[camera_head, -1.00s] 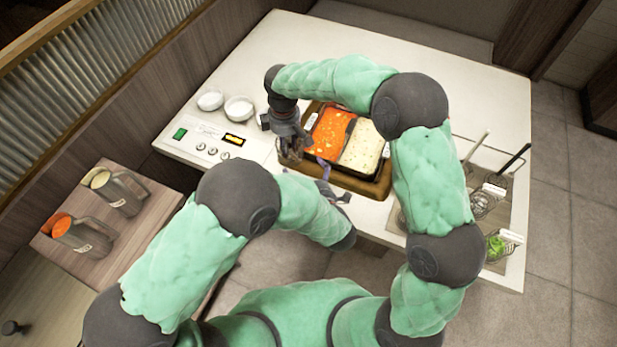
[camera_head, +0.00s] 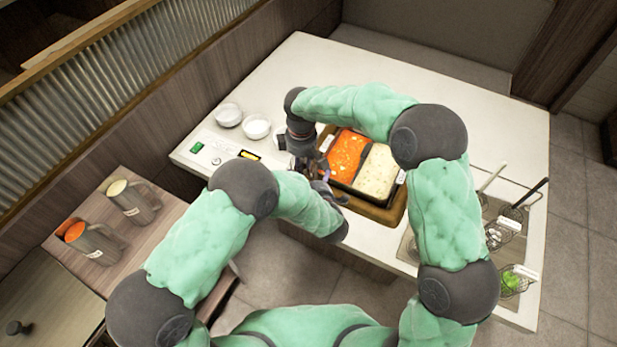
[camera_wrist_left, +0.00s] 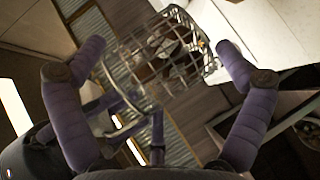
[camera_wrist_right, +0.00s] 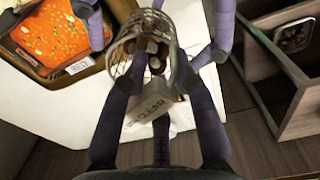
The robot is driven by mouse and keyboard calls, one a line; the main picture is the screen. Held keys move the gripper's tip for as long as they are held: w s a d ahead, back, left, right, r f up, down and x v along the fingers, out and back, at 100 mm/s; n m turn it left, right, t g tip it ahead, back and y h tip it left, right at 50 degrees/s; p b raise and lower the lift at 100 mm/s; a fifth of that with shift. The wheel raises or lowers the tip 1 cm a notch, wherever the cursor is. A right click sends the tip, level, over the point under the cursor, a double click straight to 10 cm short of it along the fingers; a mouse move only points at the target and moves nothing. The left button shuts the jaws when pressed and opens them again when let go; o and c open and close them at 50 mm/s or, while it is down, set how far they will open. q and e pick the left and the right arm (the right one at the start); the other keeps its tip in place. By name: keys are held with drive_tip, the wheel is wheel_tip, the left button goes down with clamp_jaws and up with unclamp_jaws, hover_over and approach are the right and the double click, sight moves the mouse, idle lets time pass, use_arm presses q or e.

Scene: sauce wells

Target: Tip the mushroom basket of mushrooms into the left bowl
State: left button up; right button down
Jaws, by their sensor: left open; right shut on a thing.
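The mushroom basket (camera_wrist_right: 138,65) is a wire basket with brown mushrooms (camera_wrist_right: 155,55) inside and a pale tag on its near side. My right gripper (camera_head: 302,145) is shut on it, left of the hot pot; the exact contact is unclear. My left gripper (camera_head: 326,190) is open; in the left wrist view its fingers stand either side of the basket (camera_wrist_left: 170,45), apparently not closed on it. In the head view the arms largely hide the basket. The left bowl (camera_head: 228,115) is small and white, with a second white bowl (camera_head: 257,127) to its right.
A two-part pot (camera_head: 366,165) with red and white broth sits in a wooden frame near the grippers. Ladles and other wire baskets (camera_head: 515,281) stand at the right. Pitchers (camera_head: 133,201) stand on a side table. The far counter is clear.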

use_arm(q)
drive_tip(key=c, duration=1.1)
use_arm(e)
drive_tip(key=shift+a, duration=0.1)
use_arm(q)
drive_tip(key=shift+o, duration=0.2)
drive_tip(key=shift+d+r, duration=0.1)
drive_tip(key=shift+r, duration=0.05)
use_arm(e)
drive_tip(key=c, duration=1.4)
unclamp_jaws()
use_arm(q)
drive_tip(key=shift+c, duration=0.7)
use_arm(e)
drive_tip(key=o, duration=0.5)
